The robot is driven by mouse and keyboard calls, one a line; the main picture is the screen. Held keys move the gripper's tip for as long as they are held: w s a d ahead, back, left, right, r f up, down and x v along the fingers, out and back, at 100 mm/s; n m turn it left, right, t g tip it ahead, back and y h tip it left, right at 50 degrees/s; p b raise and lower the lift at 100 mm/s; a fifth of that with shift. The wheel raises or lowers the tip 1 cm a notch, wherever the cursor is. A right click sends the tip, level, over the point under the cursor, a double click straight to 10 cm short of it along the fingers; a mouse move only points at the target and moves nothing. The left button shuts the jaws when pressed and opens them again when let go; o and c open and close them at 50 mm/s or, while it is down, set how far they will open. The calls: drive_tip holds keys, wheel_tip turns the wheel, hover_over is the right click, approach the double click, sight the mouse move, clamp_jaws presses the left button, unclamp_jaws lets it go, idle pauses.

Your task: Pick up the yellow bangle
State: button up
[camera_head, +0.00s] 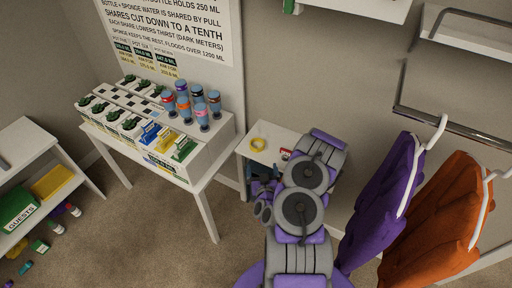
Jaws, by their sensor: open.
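The yellow bangle (258,144) is a small ring lying on top of a small white side table (257,131) against the wall. My gripper (262,188) is at the front of this table, lower in the picture than the bangle and apart from it. It is open, and I see nothing held in it. My purple and grey arm covers the right part of the table and much of the gripper, so the fingertips are hard to make out.
A small red and white item (286,154) lies on the side table, close to my arm. Left stands a white table (203,182) with boxes and several blue bottles (184,107). Purple (382,205) and orange (440,215) garments hang at right. A shelf (25,140) stands far left.

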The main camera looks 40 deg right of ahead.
sight(258, 156)
drive_tip(key=b+x, duration=0.3)
drive_tip(key=x, duration=0.7)
drive_tip(key=shift+w, duration=0.15)
drive_tip(key=shift+w+d+b, duration=0.1)
drive_tip(key=shift+w+b, duration=0.2)
drive_tip(key=shift+w, duration=0.25)
drive_tip(key=b+x, duration=0.1)
drive_tip(key=x, duration=0.2)
drive_tip(key=shift+w+d+b, duration=0.3)
drive_tip(key=shift+w+b, duration=0.05)
drive_tip(key=shift+w, duration=0.05)
drive_tip(key=c, duration=1.1)
